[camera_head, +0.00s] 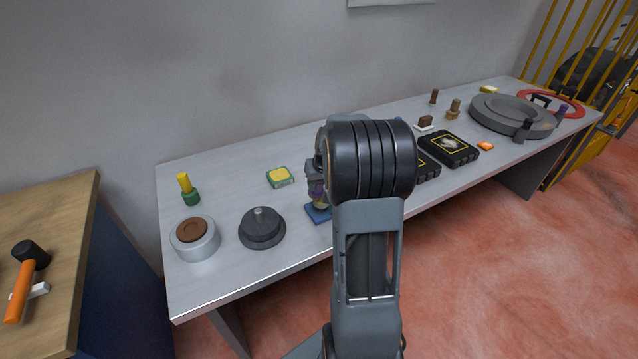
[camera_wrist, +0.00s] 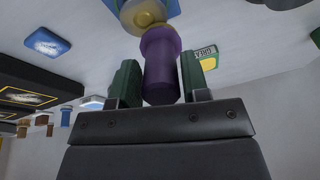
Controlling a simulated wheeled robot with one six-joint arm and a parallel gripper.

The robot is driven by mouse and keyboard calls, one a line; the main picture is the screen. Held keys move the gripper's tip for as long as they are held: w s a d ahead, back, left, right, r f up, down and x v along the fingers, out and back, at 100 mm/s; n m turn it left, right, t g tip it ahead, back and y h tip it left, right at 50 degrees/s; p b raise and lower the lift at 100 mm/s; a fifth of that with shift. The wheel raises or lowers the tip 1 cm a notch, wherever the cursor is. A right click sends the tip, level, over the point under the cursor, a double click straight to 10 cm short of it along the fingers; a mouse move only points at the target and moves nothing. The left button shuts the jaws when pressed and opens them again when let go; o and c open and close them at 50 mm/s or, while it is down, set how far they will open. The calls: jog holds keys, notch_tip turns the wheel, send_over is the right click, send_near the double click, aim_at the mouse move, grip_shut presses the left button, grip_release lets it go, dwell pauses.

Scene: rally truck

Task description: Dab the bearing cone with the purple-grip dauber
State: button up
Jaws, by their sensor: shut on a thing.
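My gripper (camera_wrist: 160,75) is shut on the purple grip of the dauber (camera_wrist: 161,65), with one finger on each side. A pale, brass-coloured rounded part (camera_wrist: 143,14) shows at the dauber's far end, over a blue pad (camera_head: 318,213). I cannot tell whether it touches the pad. In the head view my arm hides most of the gripper, and only a little of the purple grip (camera_head: 316,190) shows. I cannot clearly pick out the bearing cone. A dark grey stepped round part with a short stud (camera_head: 262,228) stands to the left of the pad.
Black cases (camera_head: 448,148) and a large grey disc (camera_head: 512,116) lie to the right. The back middle is fairly clear.

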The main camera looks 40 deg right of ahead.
jog(key=shift+f, duration=0.35)
jog(key=shift+s+r, duration=0.1)
jog(key=shift+s, duration=0.05)
jog(key=shift+s+b, duration=0.35)
jog(key=shift+w, duration=0.2)
jog(key=shift+w+d, duration=0.1)
jog(key=shift+w, duration=0.65)
jog(key=shift+s, duration=0.2)
jog(key=shift+s, duration=0.75)
